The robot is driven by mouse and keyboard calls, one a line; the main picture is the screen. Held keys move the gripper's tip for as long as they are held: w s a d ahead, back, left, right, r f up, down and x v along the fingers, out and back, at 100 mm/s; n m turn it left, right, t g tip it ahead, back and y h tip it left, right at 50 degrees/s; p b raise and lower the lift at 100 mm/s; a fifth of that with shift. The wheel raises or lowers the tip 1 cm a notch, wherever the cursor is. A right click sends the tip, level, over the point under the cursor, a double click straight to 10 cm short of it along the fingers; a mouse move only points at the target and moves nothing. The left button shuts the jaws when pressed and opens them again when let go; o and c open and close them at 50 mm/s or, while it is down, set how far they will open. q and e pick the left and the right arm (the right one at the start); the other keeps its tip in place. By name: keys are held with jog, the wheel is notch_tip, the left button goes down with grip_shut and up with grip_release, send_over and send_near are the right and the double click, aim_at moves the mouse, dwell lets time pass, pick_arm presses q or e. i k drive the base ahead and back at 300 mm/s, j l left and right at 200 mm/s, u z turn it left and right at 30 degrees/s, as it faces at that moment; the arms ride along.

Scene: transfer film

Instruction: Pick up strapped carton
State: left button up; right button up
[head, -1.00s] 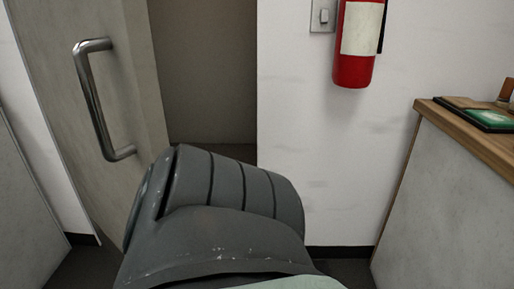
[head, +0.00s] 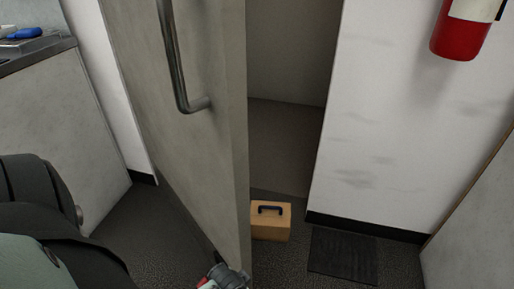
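A small tan carton (head: 271,223) with a dark strap or handle on top sits upright on the dark floor in the head view. It stands in the doorway, just right of the open door's lower edge. The door's edge is close to its left side. A small grey and red part (head: 224,277) shows at the bottom edge, below and left of the carton. My dark grey arm link fills the lower left corner, well apart from the carton.
The open door (head: 190,160) with its metal handle (head: 177,65) stands left of the carton. A dark mat (head: 343,256) lies to its right. A counter (head: 60,110) is at left, a white wall (head: 385,130) with a red extinguisher (head: 459,35) at right.

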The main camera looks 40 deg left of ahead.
aim_at(270, 221)
jog(key=u, duration=1.1)
jog(key=z, duration=0.5)
jog(key=i+l+z, duration=0.1)
jog(key=z, duration=0.9)
jog(key=i+z, duration=0.1)
jog(key=z, duration=1.4)
jog(key=i+j+z, duration=0.1)
jog(key=z, duration=0.4)
jog(key=j+z, duration=0.1)
jog(key=z, duration=0.4)
jog(key=j+u, duration=0.1)
jog(key=u, duration=0.35)
jog(key=j+u, duration=0.1)
jog(key=u, duration=0.35)
jog(key=j+u, duration=0.1)
jog(key=u, duration=0.35)
jog(key=i+u, duration=0.1)
jog(key=u, duration=0.3)
jog(key=i+j+u, duration=0.1)
jog(key=u, duration=0.8)
jog(key=i+u, duration=0.15)
jog(key=u, duration=0.3)
